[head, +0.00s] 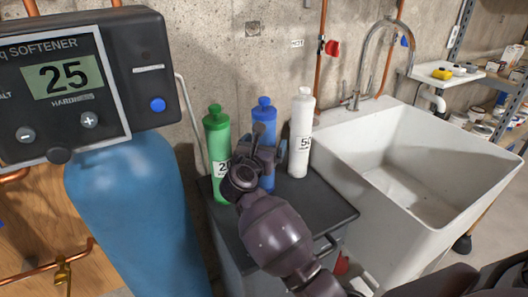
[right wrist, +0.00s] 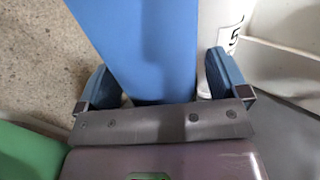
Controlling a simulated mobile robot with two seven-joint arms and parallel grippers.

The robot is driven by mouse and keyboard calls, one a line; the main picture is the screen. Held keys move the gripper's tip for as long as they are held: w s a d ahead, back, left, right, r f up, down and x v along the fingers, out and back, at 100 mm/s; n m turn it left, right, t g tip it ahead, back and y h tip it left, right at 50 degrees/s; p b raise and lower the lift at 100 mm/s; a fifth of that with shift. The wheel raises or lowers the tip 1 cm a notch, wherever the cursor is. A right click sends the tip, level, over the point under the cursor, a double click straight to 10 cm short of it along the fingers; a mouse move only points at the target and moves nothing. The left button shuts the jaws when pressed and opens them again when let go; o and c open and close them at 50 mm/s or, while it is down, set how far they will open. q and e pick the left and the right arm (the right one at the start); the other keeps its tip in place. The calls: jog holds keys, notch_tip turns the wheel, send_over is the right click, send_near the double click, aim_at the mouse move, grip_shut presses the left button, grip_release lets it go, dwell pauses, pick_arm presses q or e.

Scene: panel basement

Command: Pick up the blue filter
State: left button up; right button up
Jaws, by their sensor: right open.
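The blue filter (head: 264,118) is a blue bottle-shaped cartridge standing upright on a dark cabinet top (head: 322,207), between a green filter and a white filter. My right gripper (head: 262,153) is in front of it at mid-height and hides part of its body. In the right wrist view, the blue filter (right wrist: 145,45) stands between the two fingers of my open right gripper (right wrist: 163,82). Small gaps show beside it, and I cannot tell whether it touches the palm. My left gripper is out of view.
The green filter (head: 217,140) stands close on the left and the white filter (head: 300,132) close on the right. A blue softener tank (head: 135,215) with a control panel is further left. A white sink (head: 440,155) adjoins the cabinet on the right.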

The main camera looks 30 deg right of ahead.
jog(key=shift+c, duration=0.2)
jog(key=c, duration=1.1)
jog(key=shift+c, duration=0.2)
jog(key=shift+r, duration=0.15)
